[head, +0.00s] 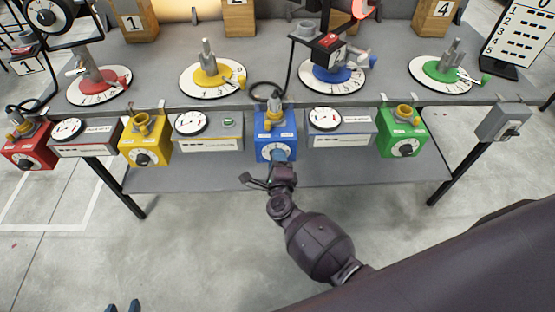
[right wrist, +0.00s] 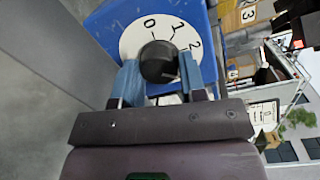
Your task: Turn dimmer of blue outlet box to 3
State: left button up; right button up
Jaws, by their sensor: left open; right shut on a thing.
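The blue outlet box (head: 275,130) hangs at the front edge of the grey table, in the middle of the row. In the right wrist view the blue box (right wrist: 108,30) carries a white dial (right wrist: 130,42) with 0, 1 and 2 visible; the rest is hidden. My right gripper (right wrist: 160,75) is shut on the black dimmer knob (right wrist: 158,60), one blue finger on each side. In the head view my right gripper (head: 279,156) covers the knob. The knob's setting is unclear. My left gripper (head: 122,306) is open and empty at the bottom edge, with only its fingertips showing.
Red (head: 28,150), yellow (head: 144,140) and green (head: 402,136) outlet boxes hang along the same edge, with meter panels between them. A grey switch box (head: 503,122) is at the right. The floor in front of the table is free.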

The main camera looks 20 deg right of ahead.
dwell(0.3)
jog(key=o, duration=0.9)
jog(key=v, duration=1)
jog(key=shift+s+a, duration=0.1)
jog(key=shift+s, duration=0.3)
jog(key=shift+a, duration=0.1)
